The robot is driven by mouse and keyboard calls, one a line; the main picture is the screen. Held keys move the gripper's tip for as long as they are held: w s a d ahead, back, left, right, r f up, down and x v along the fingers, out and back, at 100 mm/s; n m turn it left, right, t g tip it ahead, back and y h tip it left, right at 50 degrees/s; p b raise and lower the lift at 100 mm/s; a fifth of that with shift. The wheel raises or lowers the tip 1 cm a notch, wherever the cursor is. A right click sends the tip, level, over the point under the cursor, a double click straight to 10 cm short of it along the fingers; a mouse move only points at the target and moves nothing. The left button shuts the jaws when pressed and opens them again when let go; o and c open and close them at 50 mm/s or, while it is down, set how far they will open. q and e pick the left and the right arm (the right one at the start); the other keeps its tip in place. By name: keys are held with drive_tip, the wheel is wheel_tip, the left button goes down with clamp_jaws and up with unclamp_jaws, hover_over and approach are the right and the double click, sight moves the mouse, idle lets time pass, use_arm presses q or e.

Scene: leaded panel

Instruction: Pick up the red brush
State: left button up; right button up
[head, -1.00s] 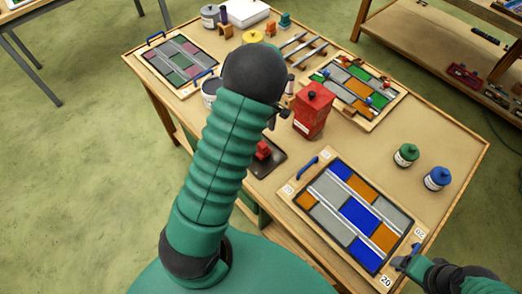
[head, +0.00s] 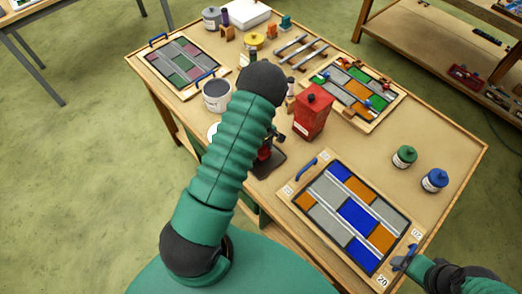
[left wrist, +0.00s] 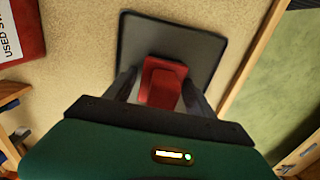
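The red brush (left wrist: 162,80) stands on a dark square pad (left wrist: 205,48) in the left wrist view. In the head view the brush (head: 264,152) shows in part on the pad (head: 270,168), beside my left arm. My left gripper (left wrist: 160,92) is open, with one dark finger on each side of the brush. A narrow gap shows on the left; whether the right finger touches cannot be told. My right gripper (head: 402,262) is by the near right edge of the leaded panel (head: 350,212), at its blue handle; its fingers are too small to read.
A red labelled box (head: 313,112) stands just behind the pad; it also shows in the left wrist view (left wrist: 18,32). A grey can (head: 216,95) stands left of my arm. Green (head: 404,157) and blue (head: 434,180) jars stand at right, with bare tabletop behind them.

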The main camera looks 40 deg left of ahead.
use_arm(q)
drive_tip(key=shift+d+r, duration=0.1)
drive_tip(key=shift+d, duration=0.15)
drive_tip(key=c, duration=0.7)
drive_tip(key=shift+a, duration=0.1)
drive_tip(key=c, duration=0.5)
drive_tip(key=shift+a, duration=0.1)
drive_tip(key=shift+c, duration=0.2)
use_arm(e)
drive_tip(key=shift+d, duration=0.1)
drive_tip(key=shift+s, duration=0.1)
use_arm(q)
drive_tip(key=shift+r, duration=0.4)
wheel_tip(320, 180, up, 2)
drive_tip(key=shift+w+r+b, duration=0.1)
drive_tip(key=shift+r+b, duration=0.1)
drive_tip(key=shift+b, duration=0.5)
drive_tip(key=s+a+r+b, duration=0.1)
drive_tip(key=s+a+b, duration=0.3)
drive_tip(key=s, duration=1)
drive_tip(key=a, duration=0.3)
drive_tip(key=shift+s+r, duration=0.25)
drive_tip(key=shift+r, duration=0.1)
use_arm(e)
drive_tip(key=x, duration=0.2)
drive_tip(key=s+x, duration=0.1)
drive_tip(key=x, duration=0.2)
drive_tip(key=shift+f, duration=0.35)
use_arm(q)
drive_tip(key=shift+a, duration=0.1)
